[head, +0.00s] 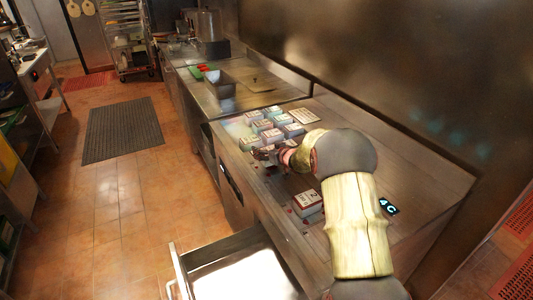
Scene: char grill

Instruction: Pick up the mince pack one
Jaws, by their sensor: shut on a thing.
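Several small, pale, box-like mince packs with printed labels stand in a cluster on the metal counter in the head view. My gripper (263,154) is at the near edge of this cluster, beside the front left pack (249,143). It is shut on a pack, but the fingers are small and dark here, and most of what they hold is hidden. I cannot read which pack is number one. Another pack (308,205) with a red and white label lies apart on the counter, nearer to me.
An open drawer (240,275) sticks out below the counter's near end. A small dark card (389,207) lies right of my arm. A metal wall stands behind the counter. The tiled floor at left is clear around a dark mat (122,130).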

